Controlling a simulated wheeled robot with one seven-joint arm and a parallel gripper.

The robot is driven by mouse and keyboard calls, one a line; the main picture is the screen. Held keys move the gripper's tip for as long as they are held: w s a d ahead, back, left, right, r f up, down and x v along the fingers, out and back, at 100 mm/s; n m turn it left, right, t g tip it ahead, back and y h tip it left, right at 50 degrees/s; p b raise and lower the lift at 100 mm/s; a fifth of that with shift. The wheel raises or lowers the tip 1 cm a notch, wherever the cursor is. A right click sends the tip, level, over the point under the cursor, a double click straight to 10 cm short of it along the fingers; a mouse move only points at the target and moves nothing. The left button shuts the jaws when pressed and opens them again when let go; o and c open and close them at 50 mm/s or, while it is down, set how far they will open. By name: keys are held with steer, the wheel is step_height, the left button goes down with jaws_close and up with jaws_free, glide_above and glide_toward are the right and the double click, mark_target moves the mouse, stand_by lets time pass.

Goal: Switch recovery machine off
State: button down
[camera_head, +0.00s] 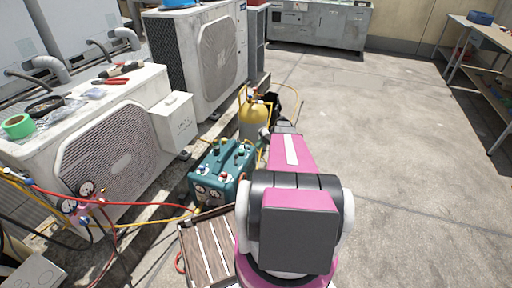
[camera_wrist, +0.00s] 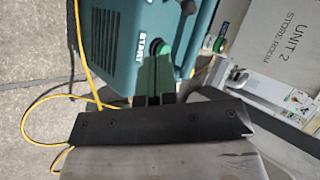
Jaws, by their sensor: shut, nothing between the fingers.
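The recovery machine (camera_head: 208,187) is a teal box with gauges and coloured knobs, standing on the ground left of my arm in the head view. In the wrist view its teal casing (camera_wrist: 112,45) fills the top middle, turned sideways, with a white START label beside a green button (camera_wrist: 158,47). My gripper (camera_wrist: 156,72) is shut and empty. Its dark fingertips are right at the green button and partly cover it; I cannot tell whether they touch it. In the head view my arm hides most of the gripper. No off control can be made out.
A yellow-topped cylinder (camera_head: 255,112) stands just behind the machine. A condenser unit (camera_head: 120,160) with tape and tools on top is at left. Red and yellow hoses run to a gauge manifold (camera_head: 82,203). A slatted wooden surface (camera_head: 208,250) lies in front. Open floor (camera_head: 390,140) is at right.

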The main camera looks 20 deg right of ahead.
steer(key=x, duration=0.3)
steer(key=r+x, duration=0.1)
steer(key=x, duration=0.2)
steer(key=a+x, duration=0.1)
steer(key=x, duration=0.2)
steer(key=shift+w+a, duration=0.15)
steer(key=shift+a, duration=0.15)
steer(key=shift+w+a, duration=0.15)
steer(key=shift+a, duration=0.6)
steer(key=shift+a+r, duration=0.15)
